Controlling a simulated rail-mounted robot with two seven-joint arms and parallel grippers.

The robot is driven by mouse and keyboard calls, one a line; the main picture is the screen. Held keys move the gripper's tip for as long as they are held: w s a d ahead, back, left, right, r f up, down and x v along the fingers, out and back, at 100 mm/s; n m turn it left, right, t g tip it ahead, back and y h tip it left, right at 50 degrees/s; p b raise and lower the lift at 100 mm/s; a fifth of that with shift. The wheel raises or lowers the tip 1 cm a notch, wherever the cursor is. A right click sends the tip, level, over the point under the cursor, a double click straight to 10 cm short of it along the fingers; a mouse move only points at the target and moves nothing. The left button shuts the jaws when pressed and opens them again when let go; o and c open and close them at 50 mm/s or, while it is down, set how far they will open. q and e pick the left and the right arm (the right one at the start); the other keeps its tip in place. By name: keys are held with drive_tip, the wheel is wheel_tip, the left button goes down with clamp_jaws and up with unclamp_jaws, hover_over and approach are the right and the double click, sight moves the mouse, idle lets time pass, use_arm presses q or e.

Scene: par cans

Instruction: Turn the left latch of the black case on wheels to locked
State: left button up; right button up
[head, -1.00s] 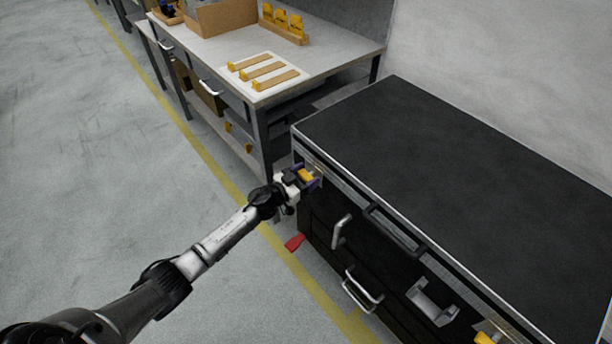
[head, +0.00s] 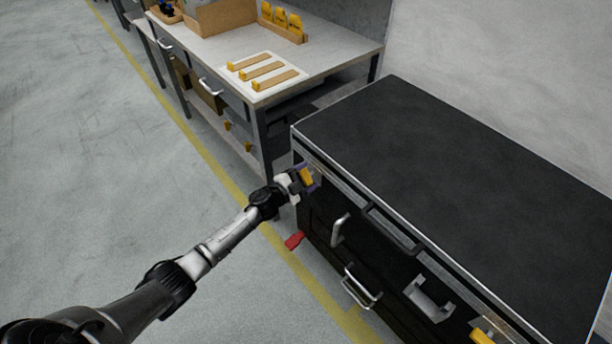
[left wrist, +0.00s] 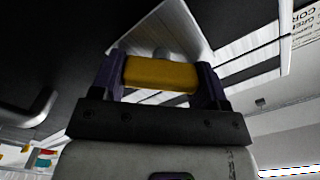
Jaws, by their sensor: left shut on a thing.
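The black case (head: 440,190) stands on the right, with a wide flat lid and a metal-edged front. My left gripper (head: 306,178) is at the far left end of its front, just below the lid edge. It is shut on the yellow left latch (head: 308,177). In the left wrist view the yellow latch (left wrist: 161,74) lies between the two dark purple fingers, with a metal plate (left wrist: 205,50) behind it. A second yellow latch (head: 481,337) shows at the bottom right of the head view. My right gripper is not in view.
Metal handles (head: 362,290) stick out of the case front, and a red pedal-like piece (head: 294,240) is low at its left corner. A workbench (head: 340,58) with yellow-ended wooden pieces stands behind. The floor at left is clear.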

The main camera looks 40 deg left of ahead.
use_arm(q)
drive_tip(key=m+b, duration=0.1)
drive_tip(key=m, duration=0.5)
drive_tip(key=shift+f, duration=0.15)
drive_tip(key=shift+m, duration=1)
drive_tip(key=o, duration=0.9)
drive_tip(key=shift+o, duration=0.2)
drive_tip(key=shift+s, duration=0.1)
drive_tip(key=shift+s, duration=0.3)
drive_tip(key=s+a+p, duration=0.2)
drive_tip(key=s+p, duration=0.1)
drive_tip(key=s, duration=0.9)
drive_tip(key=shift+s+a+p, duration=0.3)
drive_tip(key=shift+s, duration=0.1)
